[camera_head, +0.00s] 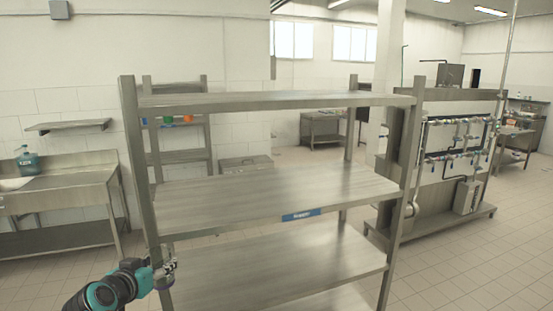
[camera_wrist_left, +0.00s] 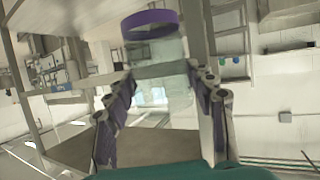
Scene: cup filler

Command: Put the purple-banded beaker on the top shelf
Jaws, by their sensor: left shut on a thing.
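The purple-banded beaker is clear, with a wide purple band (camera_wrist_left: 150,25) at one end, and shows in the left wrist view. My left gripper (camera_wrist_left: 161,78) is shut on its clear body, one finger on each side. In the head view my left gripper (camera_head: 165,272) is low at the left, beside the rack's front left post and below the blue-labelled shelf. The rack's top shelf (camera_head: 270,100) is a bare metal board. My right gripper is not in view.
The rack's left post (camera_head: 140,170) stands close to my left gripper. A middle shelf (camera_head: 250,195) with a blue label (camera_head: 300,215) and a lower shelf (camera_head: 270,265) are bare. A sink bench (camera_head: 60,195) stands left; a piped rack (camera_head: 450,150) stands right.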

